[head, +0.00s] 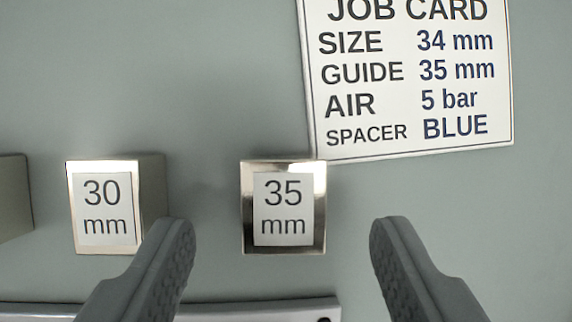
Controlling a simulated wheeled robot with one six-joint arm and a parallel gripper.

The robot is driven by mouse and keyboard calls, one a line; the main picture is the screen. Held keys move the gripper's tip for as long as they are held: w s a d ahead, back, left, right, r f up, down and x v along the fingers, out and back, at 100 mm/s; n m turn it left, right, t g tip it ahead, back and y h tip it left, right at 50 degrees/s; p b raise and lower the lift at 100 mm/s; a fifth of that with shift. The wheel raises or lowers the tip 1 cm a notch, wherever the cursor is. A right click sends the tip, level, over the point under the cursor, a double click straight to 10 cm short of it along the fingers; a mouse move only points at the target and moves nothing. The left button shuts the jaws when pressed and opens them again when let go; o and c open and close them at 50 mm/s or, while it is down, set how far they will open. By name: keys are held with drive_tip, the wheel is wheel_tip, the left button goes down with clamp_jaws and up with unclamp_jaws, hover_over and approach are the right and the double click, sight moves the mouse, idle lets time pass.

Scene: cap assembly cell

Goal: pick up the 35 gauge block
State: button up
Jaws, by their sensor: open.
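The 35 mm gauge block (248,240) is a shiny metal block with a white label reading "35 mm", near the middle of the head view. My gripper (280,245) is open, with one dark grey finger to the lower left of the block and the other to its lower right. The block appears between the two fingers in the picture, with a visible gap on each side. Nothing is held. I cannot tell how far the block is beyond the fingertips.
A 30 mm gauge block (103,240) stands to the left, partly behind my left finger. Another block (14,200) is cut off at the left edge. A job card (410,75) is at the upper right, its lower edge close to the 35 block. A pale rail (260,308) runs along the bottom.

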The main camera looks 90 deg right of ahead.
sight(284, 200)
drive_tip(key=shift+x, duration=1.4)
clamp_jaws()
